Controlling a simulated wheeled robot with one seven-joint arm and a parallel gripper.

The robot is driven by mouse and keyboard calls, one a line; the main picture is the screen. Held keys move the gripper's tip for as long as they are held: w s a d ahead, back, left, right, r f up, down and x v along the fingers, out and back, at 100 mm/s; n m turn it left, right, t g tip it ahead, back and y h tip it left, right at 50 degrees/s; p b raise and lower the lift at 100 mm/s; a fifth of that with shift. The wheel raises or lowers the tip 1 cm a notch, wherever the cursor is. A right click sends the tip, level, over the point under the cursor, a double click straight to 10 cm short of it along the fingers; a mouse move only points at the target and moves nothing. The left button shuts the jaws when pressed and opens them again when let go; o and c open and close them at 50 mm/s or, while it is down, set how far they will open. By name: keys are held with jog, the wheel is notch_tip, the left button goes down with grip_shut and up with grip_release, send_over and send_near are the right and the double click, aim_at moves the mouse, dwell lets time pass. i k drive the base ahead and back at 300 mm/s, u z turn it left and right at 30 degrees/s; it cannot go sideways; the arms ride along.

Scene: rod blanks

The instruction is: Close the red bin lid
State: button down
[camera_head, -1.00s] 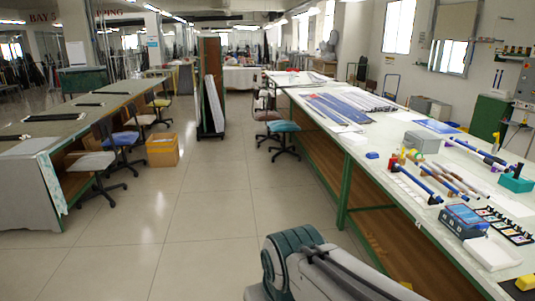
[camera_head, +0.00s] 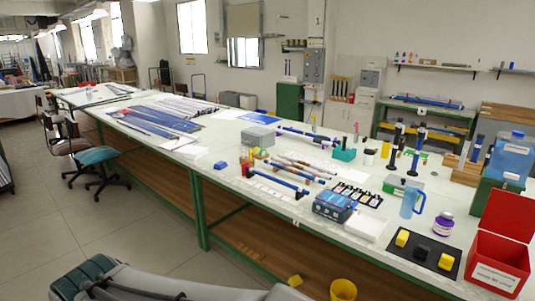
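The red bin (camera_head: 497,262) stands at the right end of the long white worktable, with a white label on its front. Its red lid (camera_head: 508,214) is open, standing up and tilted back at the rear of the bin. Part of my own arm shows at the bottom of the head view. My gripper is not in view.
The long worktable (camera_head: 225,182) holds several rods, a blue box (camera_head: 334,207), a black mat (camera_head: 412,254) with yellow and black blocks, a purple-labelled jar (camera_head: 443,223) and a blue jug (camera_head: 412,201). A yellow bucket (camera_head: 343,290) is below the front edge. Floor at left is open.

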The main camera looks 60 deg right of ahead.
aim_at(510, 215)
jog(key=z, duration=3.45)
jog(key=i, duration=1.8)
jog(key=z, duration=0.3)
